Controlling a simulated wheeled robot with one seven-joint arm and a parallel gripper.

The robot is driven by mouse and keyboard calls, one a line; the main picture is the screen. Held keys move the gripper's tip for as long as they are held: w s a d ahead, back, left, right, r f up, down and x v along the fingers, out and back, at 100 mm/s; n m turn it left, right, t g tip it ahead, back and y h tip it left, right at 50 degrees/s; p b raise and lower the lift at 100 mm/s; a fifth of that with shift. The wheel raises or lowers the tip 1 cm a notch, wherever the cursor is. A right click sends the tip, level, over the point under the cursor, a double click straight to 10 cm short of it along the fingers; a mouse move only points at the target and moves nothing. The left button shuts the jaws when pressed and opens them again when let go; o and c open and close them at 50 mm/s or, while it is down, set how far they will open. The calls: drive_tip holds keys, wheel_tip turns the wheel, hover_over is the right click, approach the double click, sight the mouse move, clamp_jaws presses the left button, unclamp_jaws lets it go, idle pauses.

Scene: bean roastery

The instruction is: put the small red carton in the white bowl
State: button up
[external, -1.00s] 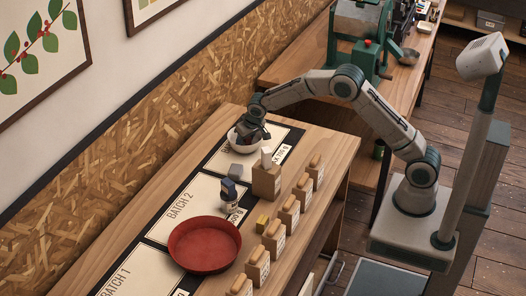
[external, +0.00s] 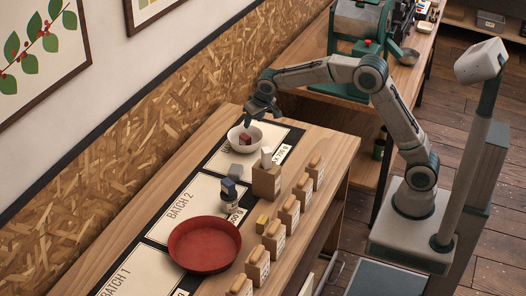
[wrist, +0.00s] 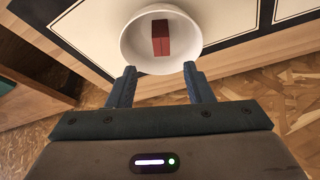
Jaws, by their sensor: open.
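The small red carton (wrist: 161,38) lies inside the white bowl (wrist: 130,47) in the wrist view, resting within its walls. In the external view the carton (external: 245,139) shows inside the white bowl (external: 257,143) at the far end of the table. My gripper (external: 250,122) is above the bowl, open and empty, apart from the carton. In the wrist view the two fingers of my gripper (wrist: 162,75) are spread apart at the bowl's near side with nothing between them.
A red round tray (external: 204,268) lies on the table. A wood-chip wall (external: 150,150) borders the table.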

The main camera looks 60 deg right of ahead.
drive_tip(key=s+r+n, duration=0.1)
drive_tip(key=s+r, duration=0.3)
drive_tip(key=s, duration=0.5)
drive_tip(key=s+r+n, duration=0.1)
drive_tip(key=s+r, duration=0.2)
drive_tip(key=s, duration=0.7)
drive_tip(key=s+a+f+n+g+y, duration=0.1)
drive_tip(key=s+f+n, duration=0.1)
drive_tip(key=s, duration=1.8)
drive_tip(key=shift+s+a+f+y, duration=0.15)
drive_tip(key=shift+s+f+y, duration=0.2)
drive_tip(key=shift+f, duration=0.35)
